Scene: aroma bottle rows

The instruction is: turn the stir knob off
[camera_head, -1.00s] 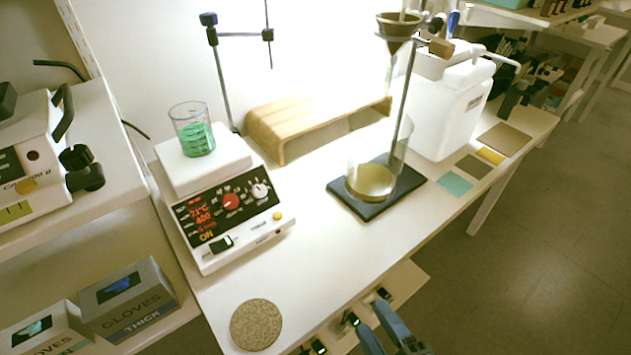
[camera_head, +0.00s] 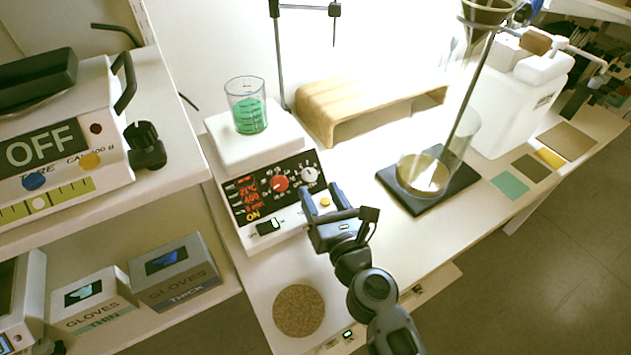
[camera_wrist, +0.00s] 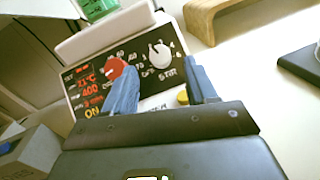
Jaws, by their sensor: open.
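The hot plate stirrer (camera_head: 262,158) stands on the bench with a black front panel, which also shows in the wrist view (camera_wrist: 125,88). Its white stir knob (camera_head: 310,174) is at the panel's right, beside a red knob (camera_head: 279,184). In the wrist view the white knob (camera_wrist: 158,55) has "STIR" lettering by it, and its pointer is turned toward the upper left. The display reads about 21 °C and 400, with "ON" below. My gripper (camera_head: 323,192) is open and empty in front of the panel's right part. In the wrist view its fingertips (camera_wrist: 160,66) lie either side below the white knob, apart from it.
A beaker of green liquid (camera_head: 248,112) stands on the stirrer's plate. A yellow button (camera_head: 325,201) sits near my fingers. A wooden stand (camera_head: 325,105) is behind, and a black-based glass column (camera_head: 430,190) is to the right. A cork disc (camera_head: 299,311) lies in front.

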